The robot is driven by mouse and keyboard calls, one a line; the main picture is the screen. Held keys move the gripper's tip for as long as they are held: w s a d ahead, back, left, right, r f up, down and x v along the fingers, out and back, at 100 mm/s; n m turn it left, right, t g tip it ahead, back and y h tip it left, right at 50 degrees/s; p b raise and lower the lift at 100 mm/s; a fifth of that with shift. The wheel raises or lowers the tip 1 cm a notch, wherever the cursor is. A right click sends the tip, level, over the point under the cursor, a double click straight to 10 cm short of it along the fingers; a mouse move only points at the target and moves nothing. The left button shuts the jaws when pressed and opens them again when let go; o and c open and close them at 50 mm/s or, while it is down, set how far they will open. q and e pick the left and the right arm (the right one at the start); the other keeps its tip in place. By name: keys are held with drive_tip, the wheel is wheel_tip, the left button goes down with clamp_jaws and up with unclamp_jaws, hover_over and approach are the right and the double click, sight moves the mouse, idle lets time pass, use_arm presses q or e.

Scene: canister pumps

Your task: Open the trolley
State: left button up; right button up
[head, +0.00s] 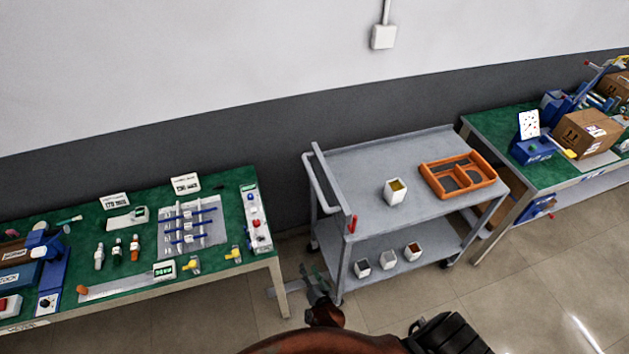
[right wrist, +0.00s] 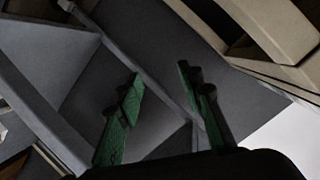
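The trolley (head: 365,165) is a grey cart with two open shelves, standing against the wall between two benches. Its push handle (head: 322,183) is at the left end, and a red lever (head: 352,223) sticks up at its front left corner. No door or lid shows on it. My right gripper (head: 317,279) is low by the trolley's front left leg, below the lever. In the right wrist view its green fingers (right wrist: 160,115) are apart with nothing held between them. A grey bar (right wrist: 140,70) runs diagonally beyond them. My left gripper is out of view.
A white cup (head: 395,193) and an orange divided tray (head: 458,176) are on the trolley's top. Several small cups (head: 388,260) stand on the lower shelf. Green benches with tools flank it, left (head: 130,262) and right (head: 490,122). The floor in front (head: 500,300) is clear.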

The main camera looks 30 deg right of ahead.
drive_tip(key=w+d+r+m+t+h, duration=0.1)
drive_tip(key=w+d+r+m+h, duration=0.25)
drive_tip(key=r, duration=0.55)
drive_tip(key=w+r+m+h, duration=0.3)
drive_tip(key=w+r+m, duration=0.3)
drive_tip(key=r, duration=0.4)
drive_tip(key=m+g+h+p, duration=0.1)
drive_tip(key=m+g+h, duration=0.45)
drive_tip(key=m, duration=0.75)
approach(313, 183)
drive_tip(key=x, duration=0.4)
drive_tip(key=shift+n+g+y, duration=0.25)
drive_tip(key=shift+g+y, duration=0.15)
drive_tip(key=shift+g, duration=0.05)
drive_tip(key=x, duration=0.6)
drive_tip(key=shift+w, duration=0.1)
drive_tip(key=shift+x, duration=0.75)
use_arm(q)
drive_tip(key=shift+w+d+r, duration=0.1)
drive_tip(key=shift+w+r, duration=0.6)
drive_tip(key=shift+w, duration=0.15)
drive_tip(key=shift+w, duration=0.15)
use_arm(e)
clamp_jaws()
